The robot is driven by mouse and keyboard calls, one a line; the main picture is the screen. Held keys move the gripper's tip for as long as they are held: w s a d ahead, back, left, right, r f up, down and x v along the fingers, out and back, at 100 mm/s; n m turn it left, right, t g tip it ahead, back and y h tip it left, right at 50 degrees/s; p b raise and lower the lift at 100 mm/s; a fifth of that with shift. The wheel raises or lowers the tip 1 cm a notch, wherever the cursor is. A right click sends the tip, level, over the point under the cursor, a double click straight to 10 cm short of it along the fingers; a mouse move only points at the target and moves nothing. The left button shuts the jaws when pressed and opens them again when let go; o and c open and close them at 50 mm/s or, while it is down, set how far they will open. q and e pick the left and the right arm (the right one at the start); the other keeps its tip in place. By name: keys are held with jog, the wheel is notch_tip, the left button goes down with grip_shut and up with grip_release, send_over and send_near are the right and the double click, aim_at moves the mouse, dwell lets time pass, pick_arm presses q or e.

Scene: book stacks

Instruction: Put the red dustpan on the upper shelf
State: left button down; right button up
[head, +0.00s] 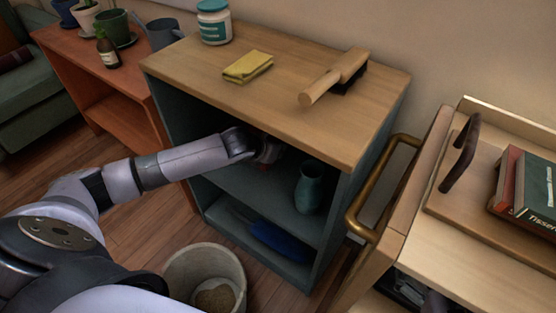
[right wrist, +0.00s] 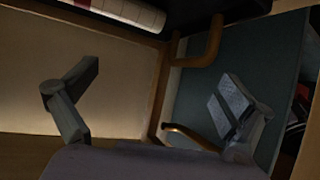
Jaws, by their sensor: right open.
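The shelf unit has a wooden top (head: 215,75) and blue-grey sides. Its upper shelf (head: 250,190) holds a teal vase (head: 309,188) at the right. My left arm reaches into this upper compartment, and my left gripper (head: 268,152) is in shadow under the top. A small reddish patch shows at the gripper; I cannot tell whether it is the red dustpan. No red dustpan shows clearly. A dark blue object (head: 280,240) lies in the lower compartment. My right gripper (right wrist: 155,105) has its fingers wide apart, with nothing seen between them.
On the unit's top are a white-and-teal jar (head: 214,22), a folded yellow cloth (head: 248,67) and a wooden-handled brush (head: 335,78). A bin (head: 205,270) stands on the floor in front. A wooden cart with books (head: 525,185) and a brass handle (head: 360,215) stands at right.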

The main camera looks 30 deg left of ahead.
pick_arm(q)
jog(key=shift+f, duration=0.25)
jog(key=f+b, duration=0.2)
jog(key=f, duration=0.1)
jog(key=shift+w+f, duration=0.1)
jog(key=shift+w, duration=0.1)
pick_arm(e)
jog(key=w+a+r+t+y, duration=0.1)
jog(key=w+r+t, duration=0.3)
jog(key=r, duration=0.5)
jog(key=shift+a+t+y, duration=0.4)
jog(key=shift+a+t, duration=0.25)
jog(key=shift+t, duration=0.15)
jog(key=shift+s, duration=0.1)
pick_arm(q)
jog(key=c, duration=2.3)
grip_release()
jog(key=shift+f, duration=0.15)
jog(key=o, duration=0.5)
